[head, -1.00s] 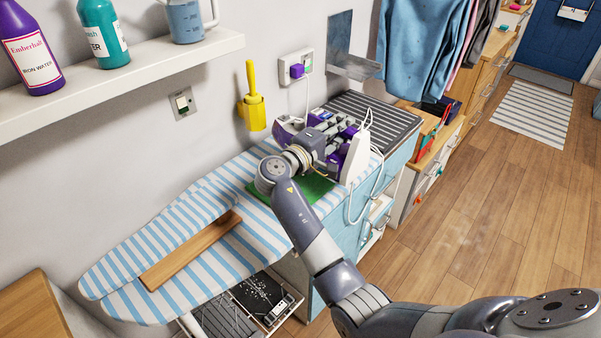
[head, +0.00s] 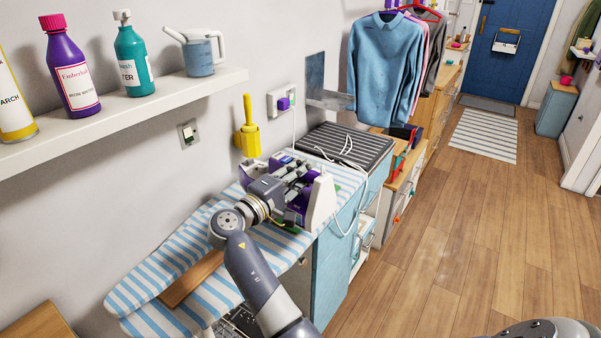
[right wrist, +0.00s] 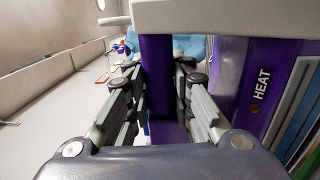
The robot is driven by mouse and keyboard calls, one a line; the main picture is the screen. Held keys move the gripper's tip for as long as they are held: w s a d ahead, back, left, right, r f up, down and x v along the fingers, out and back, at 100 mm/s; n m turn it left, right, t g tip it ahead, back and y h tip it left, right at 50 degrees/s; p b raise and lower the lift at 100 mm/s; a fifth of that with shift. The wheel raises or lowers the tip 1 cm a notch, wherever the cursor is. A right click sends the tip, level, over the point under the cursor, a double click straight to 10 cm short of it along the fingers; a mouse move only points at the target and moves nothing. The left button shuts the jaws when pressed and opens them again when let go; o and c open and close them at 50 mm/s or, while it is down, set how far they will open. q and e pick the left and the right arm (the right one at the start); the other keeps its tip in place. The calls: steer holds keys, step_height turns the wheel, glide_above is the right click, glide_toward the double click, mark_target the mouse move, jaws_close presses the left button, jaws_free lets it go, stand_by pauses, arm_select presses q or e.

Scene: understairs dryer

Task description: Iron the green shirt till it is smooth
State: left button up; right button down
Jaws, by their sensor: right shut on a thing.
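The purple and white iron (head: 321,200) is over the right part of the blue-striped ironing board (head: 150,318), near the grey ribbed top. My right gripper (head: 296,178) is shut on its purple handle; the right wrist view shows the handle (right wrist: 157,85) between the fingers and the iron's side marked HEAT (right wrist: 262,95). Only a small edge of the green shirt (head: 290,229) shows below the gripper; my arm and the iron hide the rest, so its creases cannot be judged. I cannot tell whether the iron touches it. My left gripper is not in view.
A wooden board (head: 192,279) lies on the ironing board's left part. The iron's white cord (head: 347,222) loops at the right. A yellow holder (head: 249,140) and a socket (head: 283,102) are on the wall. Bottles stand on the shelf (head: 120,122). Floor at right is clear.

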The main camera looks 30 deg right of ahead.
mark_target(302, 196)
steer(key=shift+d+r, duration=0.1)
steer(key=shift+r, duration=0.05)
steer(key=shift+f+b, duration=0.4)
steer(key=shift+f, duration=0.05)
steer(key=shift+f+b, duration=0.3)
steer(key=shift+f, duration=0.1)
step_height(302, 196, down, 6)
steer(key=b, duration=0.4)
steer(key=shift+r, duration=0.25)
steer(key=shift+f, duration=0.25)
arm_select(q)
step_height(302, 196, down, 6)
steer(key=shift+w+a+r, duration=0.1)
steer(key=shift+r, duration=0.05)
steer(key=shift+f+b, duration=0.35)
steer(key=shift+b, duration=0.15)
arm_select(e)
steer(key=shift+f, duration=0.45)
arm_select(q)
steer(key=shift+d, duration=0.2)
arm_select(e)
steer(key=shift+f, duration=0.1)
